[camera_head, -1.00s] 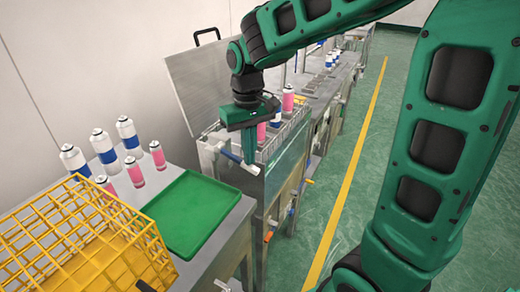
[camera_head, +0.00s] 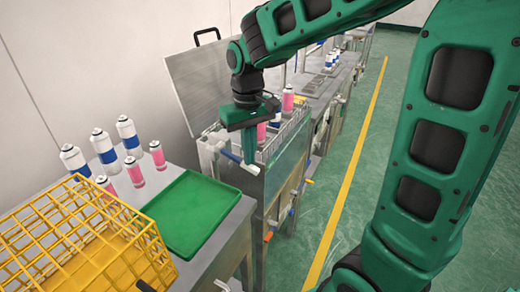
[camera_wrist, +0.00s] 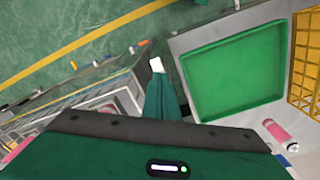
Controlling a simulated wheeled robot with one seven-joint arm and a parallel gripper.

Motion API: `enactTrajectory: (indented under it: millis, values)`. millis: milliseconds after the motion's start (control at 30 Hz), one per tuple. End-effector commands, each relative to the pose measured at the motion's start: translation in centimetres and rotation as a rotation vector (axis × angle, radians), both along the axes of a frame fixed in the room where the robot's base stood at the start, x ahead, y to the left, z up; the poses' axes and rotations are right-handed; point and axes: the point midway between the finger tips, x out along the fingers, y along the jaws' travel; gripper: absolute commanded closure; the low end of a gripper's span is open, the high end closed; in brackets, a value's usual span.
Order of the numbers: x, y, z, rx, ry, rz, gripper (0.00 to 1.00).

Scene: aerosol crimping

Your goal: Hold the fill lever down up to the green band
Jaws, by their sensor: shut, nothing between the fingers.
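My gripper (camera_head: 249,150) is shut, pointing down at the front left corner of the steel tank (camera_head: 235,190). In the wrist view, the white end (camera_wrist: 157,64) shows just beyond the shut fingers (camera_wrist: 160,95). They look very close, but I cannot tell if they touch. I cannot make out a green band or gauge in either view.
A green tray (camera_head: 190,212) and a yellow wire crate (camera_head: 150,245) are on the near table, with several white-blue and pink cans (camera_head: 134,172) behind. The tank's raised lid (camera_head: 205,85) stands behind my gripper. Other benches run to the back.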

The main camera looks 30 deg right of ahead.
Motion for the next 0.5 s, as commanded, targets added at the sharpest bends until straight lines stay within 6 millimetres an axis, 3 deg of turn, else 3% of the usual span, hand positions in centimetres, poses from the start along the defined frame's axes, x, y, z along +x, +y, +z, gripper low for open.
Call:
enactTrajectory:
  millis: [500]
  values:
    - [-0.1, -0.1, 1.0, 0.0, 0.0, 0.0, 1.0]
